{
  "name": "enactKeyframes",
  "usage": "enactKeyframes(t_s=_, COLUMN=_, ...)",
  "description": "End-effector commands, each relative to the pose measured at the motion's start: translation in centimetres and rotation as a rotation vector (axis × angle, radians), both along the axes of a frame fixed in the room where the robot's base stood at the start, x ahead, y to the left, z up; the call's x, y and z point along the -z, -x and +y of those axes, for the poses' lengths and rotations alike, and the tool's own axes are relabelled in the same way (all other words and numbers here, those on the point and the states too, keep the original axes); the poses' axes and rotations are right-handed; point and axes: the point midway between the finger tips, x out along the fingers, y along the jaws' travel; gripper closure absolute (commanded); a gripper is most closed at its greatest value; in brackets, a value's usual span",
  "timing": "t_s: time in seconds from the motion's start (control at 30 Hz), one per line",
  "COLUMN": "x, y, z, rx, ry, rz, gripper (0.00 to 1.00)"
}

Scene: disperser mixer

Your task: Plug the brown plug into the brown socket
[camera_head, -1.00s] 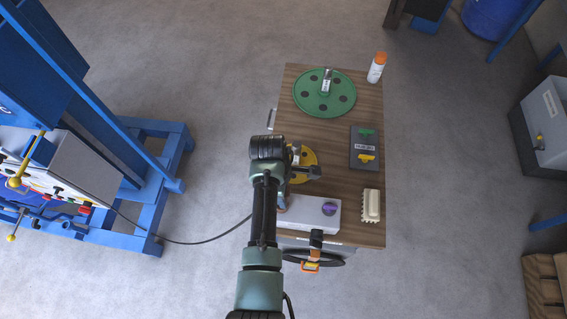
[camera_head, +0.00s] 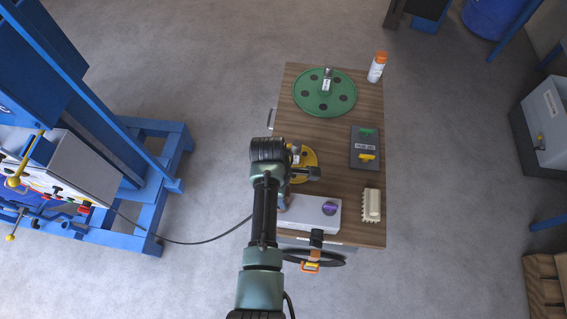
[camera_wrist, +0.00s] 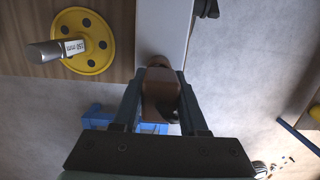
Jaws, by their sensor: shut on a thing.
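My gripper (camera_wrist: 160,80) is shut on the brown plug (camera_wrist: 160,92), which sits between its two fingers in the wrist view. The plug's front end is at the near end of a light grey box (camera_wrist: 163,28). A rounded brown part shows right at that end, and I cannot tell whether it is the socket or the plug's tip, nor whether the plug is seated. In the head view the grey box (camera_head: 310,208), with a purple knob, lies on the table's front part, and my arm hides the plug and the box's left end.
The wooden table (camera_head: 345,105) carries a yellow disc (camera_head: 309,158), a green disc (camera_head: 311,100), a dark panel (camera_head: 364,150), a cream brush-like block (camera_head: 371,206) and a spray can (camera_head: 377,67). A black cable (camera_head: 195,243) runs from the blue machine toward my arm.

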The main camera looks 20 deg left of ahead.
Motion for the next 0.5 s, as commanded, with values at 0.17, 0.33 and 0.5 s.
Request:
enactKeyframes(t_s=0.17, x=0.5, y=0.0, z=0.0, rx=0.000, ry=0.000, rz=-0.001, gripper=1.00)
enactKeyframes(t_s=0.33, x=1.0, y=0.0, z=0.0, rx=0.000, ry=0.000, rz=0.000, gripper=1.00)
enactKeyframes(t_s=0.5, x=1.4, y=0.0, z=0.0, rx=0.000, ry=0.000, rz=0.000, gripper=1.00)
